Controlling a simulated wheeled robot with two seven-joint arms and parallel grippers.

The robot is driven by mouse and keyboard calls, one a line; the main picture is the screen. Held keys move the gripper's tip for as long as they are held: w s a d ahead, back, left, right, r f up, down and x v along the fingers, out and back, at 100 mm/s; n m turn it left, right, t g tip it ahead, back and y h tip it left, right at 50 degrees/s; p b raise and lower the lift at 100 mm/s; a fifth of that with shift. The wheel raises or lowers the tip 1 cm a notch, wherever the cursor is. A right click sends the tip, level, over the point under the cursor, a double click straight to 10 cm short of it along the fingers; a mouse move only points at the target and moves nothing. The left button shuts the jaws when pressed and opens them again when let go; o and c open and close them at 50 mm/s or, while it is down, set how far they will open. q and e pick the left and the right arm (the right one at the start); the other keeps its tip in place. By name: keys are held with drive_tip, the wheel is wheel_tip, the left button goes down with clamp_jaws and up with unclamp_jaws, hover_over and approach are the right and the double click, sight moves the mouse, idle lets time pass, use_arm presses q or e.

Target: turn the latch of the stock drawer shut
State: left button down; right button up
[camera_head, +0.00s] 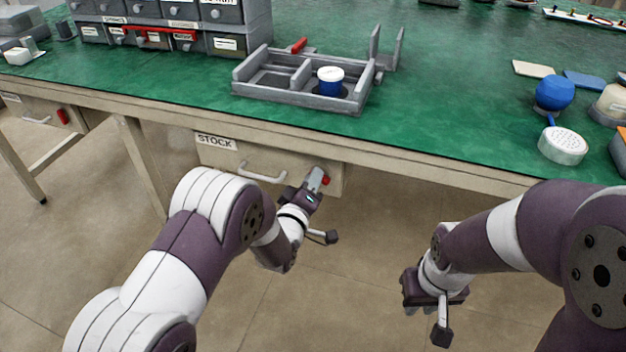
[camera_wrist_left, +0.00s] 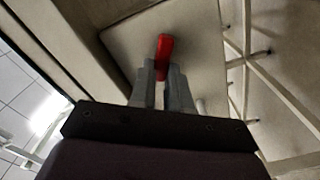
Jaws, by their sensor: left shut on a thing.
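The stock drawer (camera_head: 227,159) is under the green bench top, with a STOCK label and a pale bar handle (camera_head: 262,176). Its front looks flush under the bench edge. The red latch (camera_head: 326,181) is at the right end of the drawer front. My left gripper (camera_head: 318,181) is at the latch. In the left wrist view the red latch (camera_wrist_left: 164,50) stands between the grey fingertips of my left gripper (camera_wrist_left: 162,75), which are shut on it. The fingers hide part of the latch.
A grey tray (camera_head: 292,97) with a blue, white-lidded canister (camera_head: 330,82) stands on the bench top (camera_head: 440,110) above the drawer. A parts cabinet (camera_head: 181,27) is at the back left. Another drawer with a red latch (camera_head: 63,117) is further left.

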use_arm(q)
drive_tip(key=n, duration=0.6)
drive_tip(key=shift+a+f, duration=0.1)
drive_tip(key=shift+f, duration=0.3)
drive_tip(key=shift+n, duration=0.4)
drive_tip(key=c, duration=1.1)
unclamp_jaws()
drive_tip(key=p+v, duration=0.3)
drive_tip(key=v, duration=0.9)
drive_tip(key=shift+s+a, duration=0.1)
drive_tip(key=shift+s, duration=0.2)
